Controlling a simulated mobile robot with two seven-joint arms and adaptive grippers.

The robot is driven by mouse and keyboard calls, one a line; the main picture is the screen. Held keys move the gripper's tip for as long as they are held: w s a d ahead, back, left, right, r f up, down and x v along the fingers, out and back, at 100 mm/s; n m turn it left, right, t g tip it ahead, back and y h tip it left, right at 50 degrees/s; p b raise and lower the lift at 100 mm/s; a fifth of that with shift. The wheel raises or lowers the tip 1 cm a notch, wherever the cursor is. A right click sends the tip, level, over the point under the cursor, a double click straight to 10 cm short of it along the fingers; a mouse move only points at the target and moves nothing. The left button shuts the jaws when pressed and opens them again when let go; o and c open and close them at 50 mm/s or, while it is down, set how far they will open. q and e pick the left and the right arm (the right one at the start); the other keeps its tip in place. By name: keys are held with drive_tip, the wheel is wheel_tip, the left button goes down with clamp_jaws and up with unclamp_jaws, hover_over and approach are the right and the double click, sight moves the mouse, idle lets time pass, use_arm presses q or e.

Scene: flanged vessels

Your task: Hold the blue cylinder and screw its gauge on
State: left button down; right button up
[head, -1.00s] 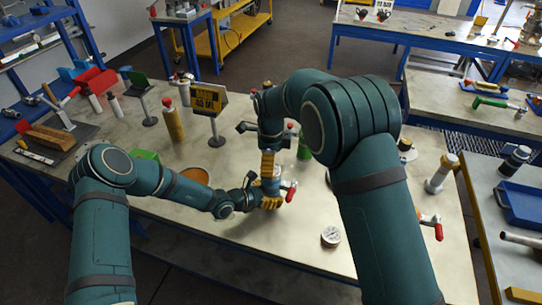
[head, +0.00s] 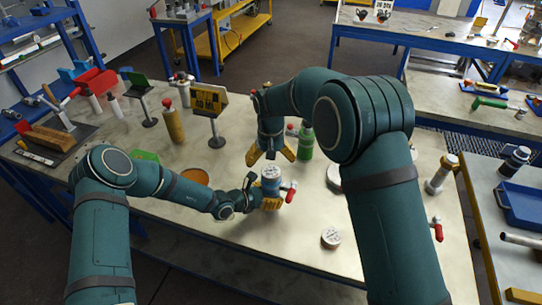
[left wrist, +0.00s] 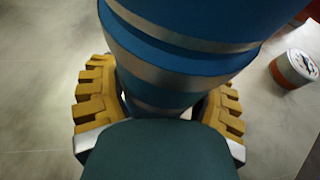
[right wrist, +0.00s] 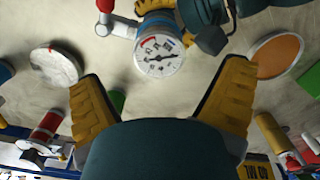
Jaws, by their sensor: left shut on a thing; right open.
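The blue cylinder (head: 270,187) stands upright near the middle of the table; its blue and grey banded body fills the top of the left wrist view (left wrist: 185,60). My left gripper (head: 270,204) is shut around it, low down, with a yellow finger on each side. A white-faced gauge (right wrist: 159,52) sits on top of the cylinder; how tightly it is seated cannot be told. My right gripper (head: 270,153) is open and empty, apart from the gauge, just behind and above it. Its spread fingers also show in the right wrist view (right wrist: 165,105).
A second gauge (head: 331,237) with a red-orange band lies on the table to the front right. A red-handled valve (head: 291,191) is beside the cylinder. A green bottle (head: 305,142), an orange dish (head: 195,176) and a white disc (head: 334,177) stand around. The front table is mostly clear.

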drive_tip(key=n, duration=0.7)
drive_tip(key=shift+r+n, duration=0.2)
drive_tip(key=shift+n, duration=0.1)
drive_tip(key=n, duration=0.7)
drive_tip(key=shift+r, duration=0.1)
drive_tip(key=n, duration=0.3)
drive_tip(key=shift+r+n, duration=0.1)
drive_tip(key=shift+n, duration=0.3)
drive_tip(key=n, duration=0.3)
drive_tip(key=shift+r+n, duration=0.1)
drive_tip(key=shift+n, duration=0.3)
drive_tip(key=n, duration=0.3)
drive_tip(key=shift+r, duration=0.1)
drive_tip(key=n, duration=0.5)
drive_tip(key=shift+r, duration=0.1)
